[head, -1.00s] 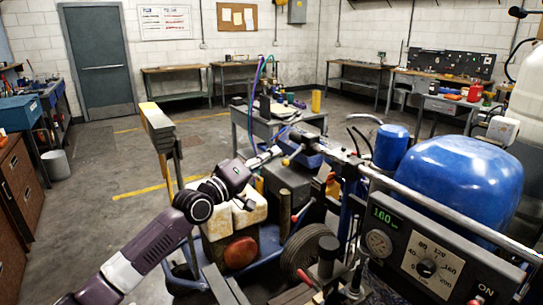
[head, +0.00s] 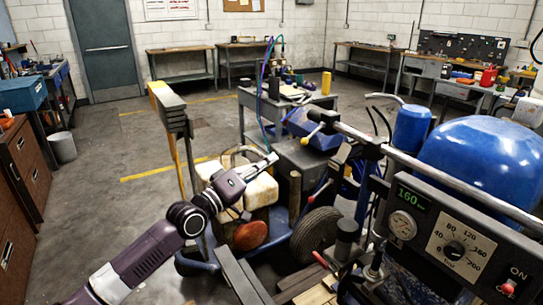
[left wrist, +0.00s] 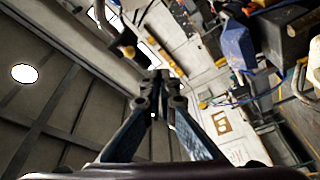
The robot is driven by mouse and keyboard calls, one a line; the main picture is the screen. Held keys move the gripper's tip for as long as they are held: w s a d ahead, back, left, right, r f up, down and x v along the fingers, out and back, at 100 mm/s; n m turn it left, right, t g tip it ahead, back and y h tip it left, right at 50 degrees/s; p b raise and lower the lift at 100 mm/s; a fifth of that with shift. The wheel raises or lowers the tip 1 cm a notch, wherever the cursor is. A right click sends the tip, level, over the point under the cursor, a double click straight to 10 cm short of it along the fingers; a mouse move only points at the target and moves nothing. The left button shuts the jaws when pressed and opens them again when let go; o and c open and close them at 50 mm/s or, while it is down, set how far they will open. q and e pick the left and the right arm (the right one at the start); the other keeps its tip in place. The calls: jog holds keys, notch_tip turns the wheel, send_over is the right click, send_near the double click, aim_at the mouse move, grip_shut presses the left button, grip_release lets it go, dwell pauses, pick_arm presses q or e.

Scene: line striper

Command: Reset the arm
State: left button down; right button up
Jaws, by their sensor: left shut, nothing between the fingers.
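My left arm comes in from the lower left of the head view. Its left gripper (head: 272,158) is shut and empty, in front of the cream jugs (head: 262,188) and left of the striper's handlebar (head: 345,130). The shut fingers also show in the left wrist view (left wrist: 157,82), with nothing between them. The line striper has a large blue tank (head: 482,160) and a dark control panel (head: 440,238) with a green "160" display, a gauge and a knob. My right gripper is in neither view.
A tall post with a yellow end (head: 166,97) stands left of the striper. A grey cart (head: 256,98) stands behind it. Workbenches (head: 181,50) line the back wall, and brown cabinets (head: 27,165) stand at the left.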

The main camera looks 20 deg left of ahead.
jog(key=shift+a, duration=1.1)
